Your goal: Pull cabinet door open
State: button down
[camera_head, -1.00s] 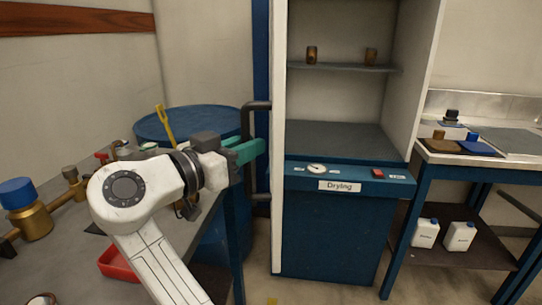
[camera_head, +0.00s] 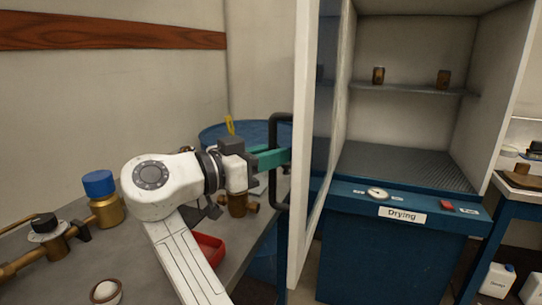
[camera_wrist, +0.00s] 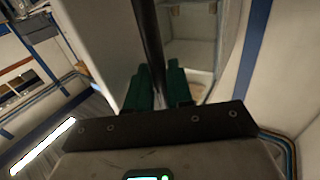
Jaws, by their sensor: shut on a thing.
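The cabinet door (camera_head: 303,170) is a white-edged panel with a glass pane (camera_head: 325,110). It stands swung out from the left side of the drying cabinet (camera_head: 390,245), whose inside is in plain view. A black bar handle (camera_head: 277,125) is on the door's left face. My gripper (camera_head: 280,158) has green fingers and is shut on the handle. In the wrist view, the dark bar (camera_wrist: 149,40) runs between the two green fingers of my gripper (camera_wrist: 158,82).
A grey workbench (camera_head: 150,265) on the left carries brass fittings (camera_head: 60,245) and a red tray (camera_head: 208,250). A blue drum (camera_head: 215,133) stands behind my arm. Small brown jars (camera_head: 378,76) stand on the cabinet shelf. Another bench (camera_head: 515,195) stands at the right.

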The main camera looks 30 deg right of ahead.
jog(key=c, duration=1.2)
grip_release()
jog(key=shift+w+d, duration=0.1)
jog(key=shift+d, duration=0.5)
jog(key=shift+o, duration=0.3)
jog(key=shift+a, duration=0.1)
jog(key=shift+a, duration=0.1)
jog(key=a, duration=1)
jog(key=shift+s+a, duration=0.35)
jog(key=shift+s, duration=0.1)
